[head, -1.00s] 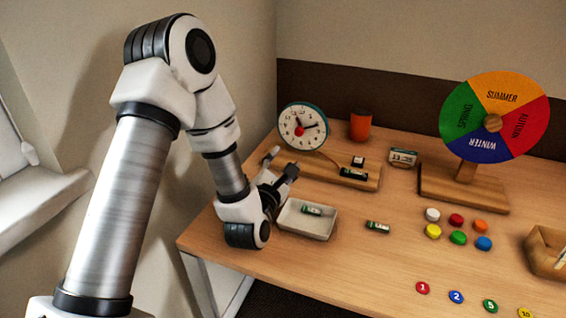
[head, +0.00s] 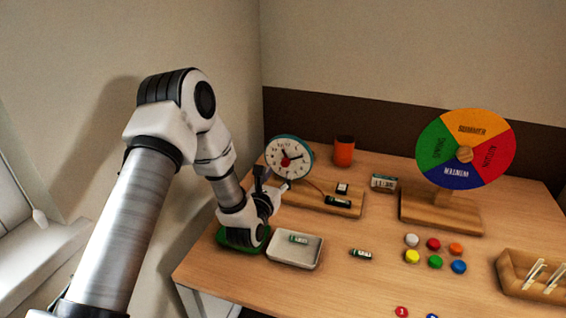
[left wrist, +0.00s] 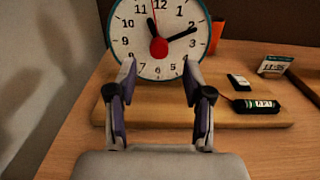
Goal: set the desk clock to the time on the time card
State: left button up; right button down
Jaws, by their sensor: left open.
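The desk clock (head: 276,163) stands upright at the back left of the desk, on a wooden base (head: 318,200). In the left wrist view the clock (left wrist: 137,44) has a white face, a teal rim and a red centre knob (left wrist: 158,47). Its short hand points near 11 and its long hand near 2. The time card (head: 384,182) stands to the right; in the left wrist view the card (left wrist: 273,65) seems to read 11:35. My left gripper (head: 273,184) is open and empty before the clock. In the left wrist view its fingertips (left wrist: 159,75) are apart, below the knob.
A battery (left wrist: 264,105) lies on the base near a small black-and-white switch (left wrist: 238,82). A white tray (head: 292,264) holds another battery, and one more (head: 361,254) lies on the desk. An orange cup (head: 344,151) stands behind. A season wheel (head: 466,150) and coloured discs are right.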

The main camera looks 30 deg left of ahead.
aim_at(285, 165)
pick_arm(q)
jog(key=x, duration=0.4)
jog(key=shift+w+a, duration=0.15)
jog(key=shift+w, duration=0.2)
grip_shut()
